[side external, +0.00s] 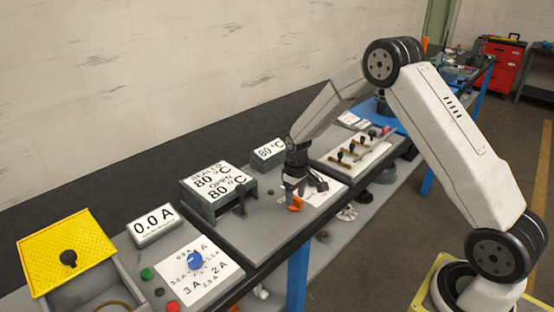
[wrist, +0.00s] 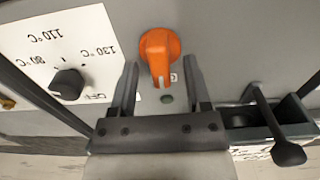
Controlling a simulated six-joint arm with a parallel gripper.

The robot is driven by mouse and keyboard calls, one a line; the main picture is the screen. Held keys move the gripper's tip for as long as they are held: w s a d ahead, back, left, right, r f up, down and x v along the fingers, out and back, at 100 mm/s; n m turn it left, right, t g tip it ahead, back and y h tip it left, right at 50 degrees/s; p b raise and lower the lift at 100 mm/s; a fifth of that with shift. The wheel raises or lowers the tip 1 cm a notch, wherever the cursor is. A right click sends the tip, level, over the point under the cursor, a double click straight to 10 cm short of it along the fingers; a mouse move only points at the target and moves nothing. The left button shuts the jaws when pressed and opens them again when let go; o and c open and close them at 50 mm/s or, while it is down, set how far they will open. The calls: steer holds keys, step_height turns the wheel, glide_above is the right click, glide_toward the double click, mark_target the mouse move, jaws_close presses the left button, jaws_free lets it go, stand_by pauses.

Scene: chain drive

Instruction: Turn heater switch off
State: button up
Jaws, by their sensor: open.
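An orange knob (wrist: 158,48) sits on the grey panel at the top middle of the wrist view, its narrow handle pointing down the picture. It also shows in the side view (side external: 296,204), just below my gripper (side external: 303,186). In the wrist view my gripper (wrist: 159,70) is open, with one finger on either side of the knob's handle and a gap on each side. A white dial plate with a black knob (wrist: 68,84) is at left, marked 80, 110, 130 °C and OFF. I cannot tell which knob is the heater switch.
A black lever (wrist: 270,125) stands close to the right finger in the wrist view. In the side view, the temperature display (side external: 216,184) and a small 80 °C display (side external: 268,152) stand near my gripper. A yellow plate (side external: 68,250) is at far left.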

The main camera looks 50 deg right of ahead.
mark_target(296, 199)
steer(key=shift+r, duration=3.45)
steer(key=shift+s+a+r, duration=0.25)
steer(key=shift+s+a, duration=0.15)
steer(key=shift+s, duration=0.05)
steer(key=s+a+r+t, duration=0.1)
steer(key=s+a, duration=0.3)
steer(key=s, duration=0.5)
steer(key=s+a+r+t, duration=0.1)
steer(key=s+a+r, duration=0.1)
steer(key=s+a, duration=0.3)
steer(key=s, duration=0.4)
steer(key=shift+s+a+t, duration=0.2)
steer(key=shift+s+t, duration=0.05)
steer(key=shift+t, duration=0.05)
